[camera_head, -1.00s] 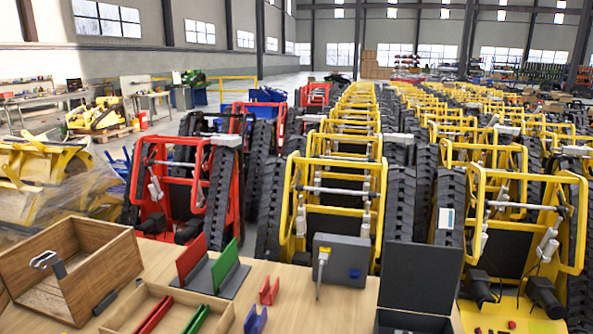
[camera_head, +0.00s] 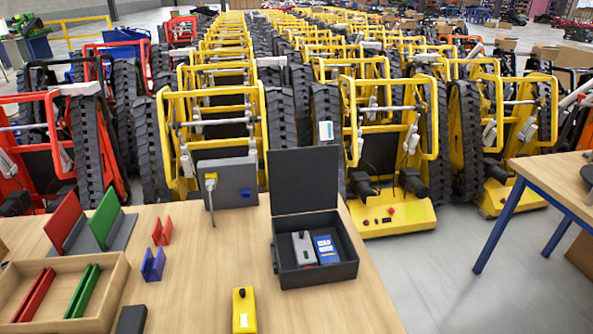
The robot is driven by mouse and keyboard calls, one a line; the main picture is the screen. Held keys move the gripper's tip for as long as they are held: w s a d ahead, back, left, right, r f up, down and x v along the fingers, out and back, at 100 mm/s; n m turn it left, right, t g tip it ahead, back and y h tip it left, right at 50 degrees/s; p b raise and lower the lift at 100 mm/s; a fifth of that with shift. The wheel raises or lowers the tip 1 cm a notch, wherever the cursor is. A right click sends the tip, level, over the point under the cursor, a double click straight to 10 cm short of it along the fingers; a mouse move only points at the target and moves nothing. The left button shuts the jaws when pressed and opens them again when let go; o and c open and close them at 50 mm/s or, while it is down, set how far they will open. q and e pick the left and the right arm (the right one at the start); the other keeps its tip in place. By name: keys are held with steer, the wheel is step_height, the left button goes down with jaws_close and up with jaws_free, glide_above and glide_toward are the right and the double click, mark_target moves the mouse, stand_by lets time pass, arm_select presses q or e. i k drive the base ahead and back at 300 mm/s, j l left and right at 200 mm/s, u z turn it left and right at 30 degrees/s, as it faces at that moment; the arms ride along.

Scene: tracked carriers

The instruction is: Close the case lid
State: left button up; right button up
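The black case (camera_head: 346,268) stands on the wooden table, right of its middle. Its lid (camera_head: 303,180) is open and stands upright at the back. Inside the case lie a grey device (camera_head: 304,249) and a blue item (camera_head: 326,250) with a light label. Neither of my grippers shows in this view.
On the table (camera_head: 200,290) a wooden tray (camera_head: 117,290) holds red and green pieces at the left. A yellow device (camera_head: 244,310) lies near the front edge. A grey box (camera_head: 228,184) with a plug stands behind. Yellow tracked carriers (camera_head: 390,215) crowd beyond; another table (camera_head: 560,180) is at right.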

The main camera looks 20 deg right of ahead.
mark_target(301, 180)
steer(key=z, duration=2.2)
steer(key=i+l+z, duration=0.25)
steer(key=z, duration=0.15)
steer(key=i+l+z, duration=0.25)
steer(key=z, duration=0.2)
steer(key=i+l+z, duration=0.1)
steer(key=i+z, duration=0.3)
steer(key=i+j+u, duration=0.15)
steer(key=i+u, duration=0.45)
steer(key=u, duration=0.25)
steer(key=i+u, duration=0.4)
steer(key=i+l+u, duration=0.15)
steer(key=u, duration=0.25)
steer(key=i+j+u, duration=0.15)
steer(key=i+u, duration=0.6)
steer(key=i+l+u, duration=0.1)
steer(key=i+u, duration=0.25)
steer(key=i, duration=0.15)
